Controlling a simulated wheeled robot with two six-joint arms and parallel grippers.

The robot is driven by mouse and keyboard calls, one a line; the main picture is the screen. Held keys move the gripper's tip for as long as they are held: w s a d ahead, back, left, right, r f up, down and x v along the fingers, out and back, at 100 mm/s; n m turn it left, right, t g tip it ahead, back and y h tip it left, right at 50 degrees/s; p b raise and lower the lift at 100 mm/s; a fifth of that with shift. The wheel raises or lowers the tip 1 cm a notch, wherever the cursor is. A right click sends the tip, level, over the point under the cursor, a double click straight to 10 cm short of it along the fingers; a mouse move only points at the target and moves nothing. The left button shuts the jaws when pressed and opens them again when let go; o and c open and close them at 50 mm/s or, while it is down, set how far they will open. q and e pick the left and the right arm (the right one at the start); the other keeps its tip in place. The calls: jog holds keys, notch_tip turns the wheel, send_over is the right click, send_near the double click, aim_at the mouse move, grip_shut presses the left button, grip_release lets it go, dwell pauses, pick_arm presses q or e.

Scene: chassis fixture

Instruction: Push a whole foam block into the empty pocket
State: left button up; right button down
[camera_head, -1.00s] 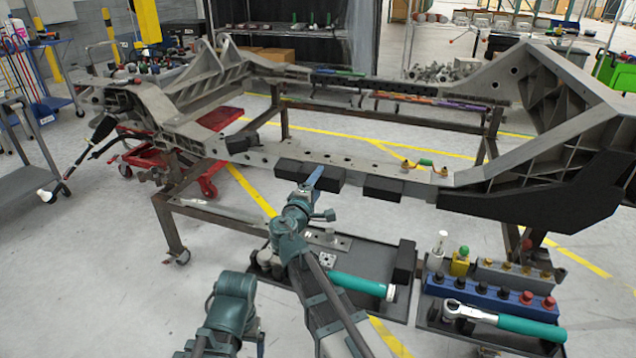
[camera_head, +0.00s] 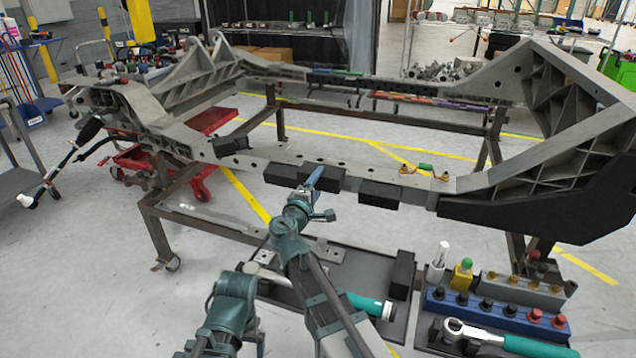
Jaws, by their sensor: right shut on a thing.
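Black foam blocks line the near side rail of the grey chassis (camera_head: 440,186). One block (camera_head: 281,174) is left of my right gripper, another (camera_head: 331,180) is right at it, and a third (camera_head: 381,196) sits farther right past a small gap. My right gripper (camera_head: 314,177) has its blue fingers at the rail, shut on what looks like the middle block; the fingers partly cover it. I cannot make out an empty pocket. Another black block (camera_head: 402,276) stands on the dark tray below. My left arm shows at the bottom, but its gripper is out of view.
The dark tray (camera_head: 368,268) holds a teal-handled tool (camera_head: 362,304), partly behind my right arm. At its right are a blue socket rack (camera_head: 495,312) and a teal-handled ratchet (camera_head: 515,344). A red cart (camera_head: 205,122) stands under the chassis's left end.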

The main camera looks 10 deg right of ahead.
notch_tip(320, 180, down, 8)
jog(key=b, duration=0.7)
jog(key=shift+r, duration=0.2)
jog(key=shift+w, duration=0.1)
jog(key=shift+x, duration=2.85)
jog(key=shift+w+d+r, duration=0.1)
jog(key=shift+w+d, duration=0.15)
jog(key=shift+w, duration=0.15)
jog(key=shift+w+d, duration=0.4)
jog(key=shift+w, duration=0.15)
jog(key=shift+x, duration=1)
jog(key=shift+c, duration=0.3)
grip_release()
jog(key=shift+s, duration=0.15)
